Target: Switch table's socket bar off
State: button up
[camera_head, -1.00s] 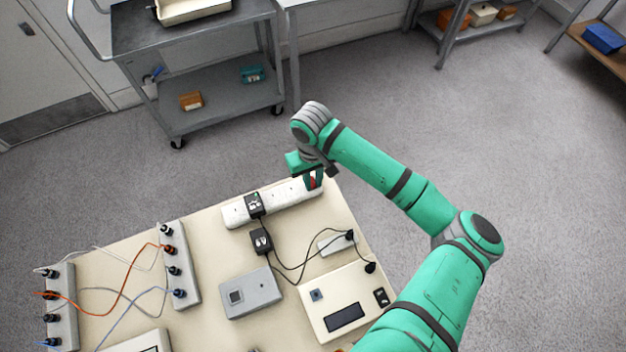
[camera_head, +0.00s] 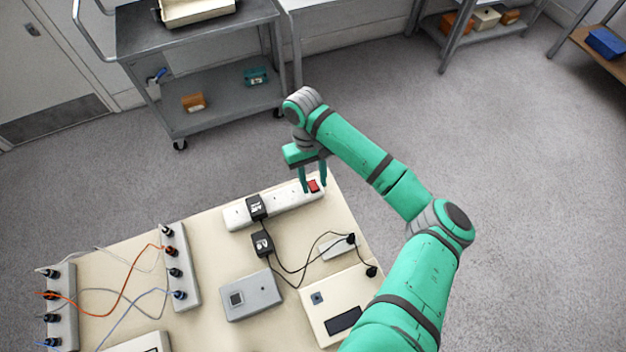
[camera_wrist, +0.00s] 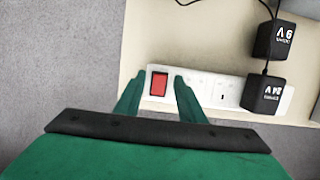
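The white socket bar (camera_head: 284,202) lies along the far edge of the table (camera_head: 211,243). Its red rocker switch (camera_head: 313,186) is at the bar's right end in the head view. In the wrist view the red switch (camera_wrist: 159,84) shows between and just beyond the fingertips, at the left end of the socket bar (camera_wrist: 203,87). My gripper (camera_head: 314,188) is over that end, its fingers apart with nothing between them. It also shows in the wrist view (camera_wrist: 157,80). I cannot tell whether the fingers touch the bar, or which way the rocker is tilted.
A black adapter (camera_head: 256,207) is plugged into the bar, and a second adapter (camera_head: 262,244) lies nearer with cables. A grey box (camera_head: 251,294) and a cream device (camera_head: 345,300) stand on the table. Grey terminal strips with wires are at left. A trolley (camera_head: 222,105) stands behind.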

jog(key=d+v, duration=0.1)
jog(key=v, duration=0.9)
jog(key=shift+a+r, duration=0.45)
